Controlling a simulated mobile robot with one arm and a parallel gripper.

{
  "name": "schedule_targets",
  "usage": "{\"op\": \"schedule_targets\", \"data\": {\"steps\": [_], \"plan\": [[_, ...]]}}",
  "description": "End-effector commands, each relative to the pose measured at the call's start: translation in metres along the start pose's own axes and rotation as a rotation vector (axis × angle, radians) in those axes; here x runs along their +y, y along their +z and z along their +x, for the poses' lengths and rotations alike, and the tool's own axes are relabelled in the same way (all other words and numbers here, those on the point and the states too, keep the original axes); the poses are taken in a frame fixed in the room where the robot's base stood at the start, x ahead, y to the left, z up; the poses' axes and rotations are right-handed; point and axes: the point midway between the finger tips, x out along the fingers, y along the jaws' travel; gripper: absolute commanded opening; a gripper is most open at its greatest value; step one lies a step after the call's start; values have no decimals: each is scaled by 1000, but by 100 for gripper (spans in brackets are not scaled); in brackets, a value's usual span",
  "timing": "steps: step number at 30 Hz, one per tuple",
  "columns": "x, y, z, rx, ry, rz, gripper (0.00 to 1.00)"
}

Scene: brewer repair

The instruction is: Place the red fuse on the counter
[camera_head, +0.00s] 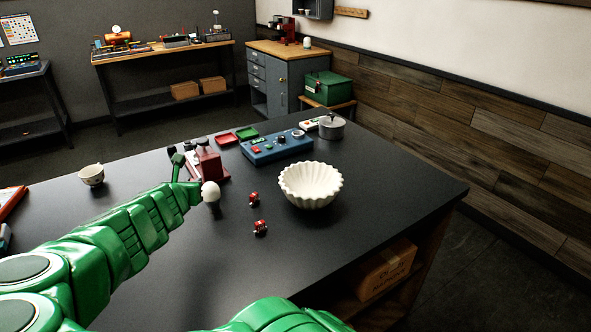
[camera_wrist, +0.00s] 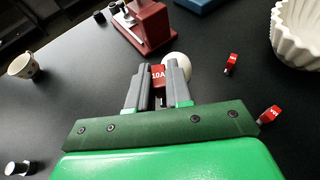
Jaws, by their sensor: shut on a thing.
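My gripper (camera_wrist: 158,74) is shut on a red fuse (camera_wrist: 158,72) marked 10A, held between the two grey fingers in the wrist view. The fuse is above the dark counter (camera_head: 400,190); I cannot tell how far. In the head view my arm hides the fingers and this fuse. Two other red fuses lie on the counter right of my gripper, one farther back (camera_head: 254,198) and one nearer (camera_head: 260,227). Both also show in the wrist view, the farther (camera_wrist: 231,63) and the nearer (camera_wrist: 270,114).
A white rounded object (camera_head: 211,192) stands just beyond my fingers, near a red device (camera_head: 207,162). A fluted white bowl (camera_head: 310,185) stands right of the loose fuses. A blue panel (camera_head: 275,148) and metal pot (camera_head: 332,129) are behind. The counter's front right is clear.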

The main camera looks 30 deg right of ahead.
Motion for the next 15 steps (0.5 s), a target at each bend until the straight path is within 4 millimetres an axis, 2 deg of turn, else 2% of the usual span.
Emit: {"op": "schedule_targets", "data": {"steps": [8,11,15], "plan": [[-69,-7,2,2,-219,90,0],[-100,-11,-2,2,-317,130,0],[-152,-19,-12,2,-482,199,0]]}}
